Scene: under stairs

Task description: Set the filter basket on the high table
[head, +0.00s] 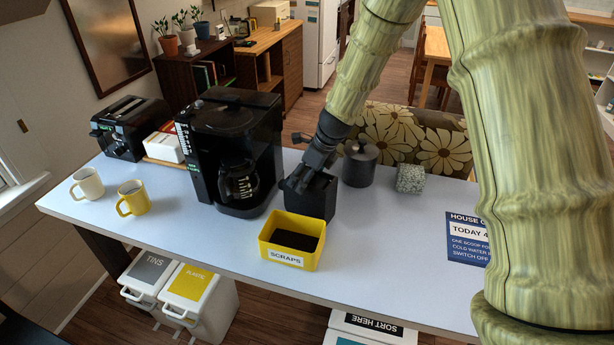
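The high table (370,235) has a pale blue top and carries the coffee things. My gripper (305,184) points down at the top of a black square-sided container (311,205) right of the coffee maker. I cannot tell whether the fingers touch its rim, hold something at its mouth, or are open. No filter basket can be told apart with certainty; black parts merge there. The black coffee maker (220,125) holds a glass carafe (238,184). A yellow scraps bin (266,248) with dark contents stands in front of the black container.
A dark lidded canister (360,163) and a speckled block (410,179) stand behind right. Two mugs (133,198), (88,184) and a toaster (130,127) are at left. A blue notice (467,240) lies at right. The table is clear between the scraps bin and notice.

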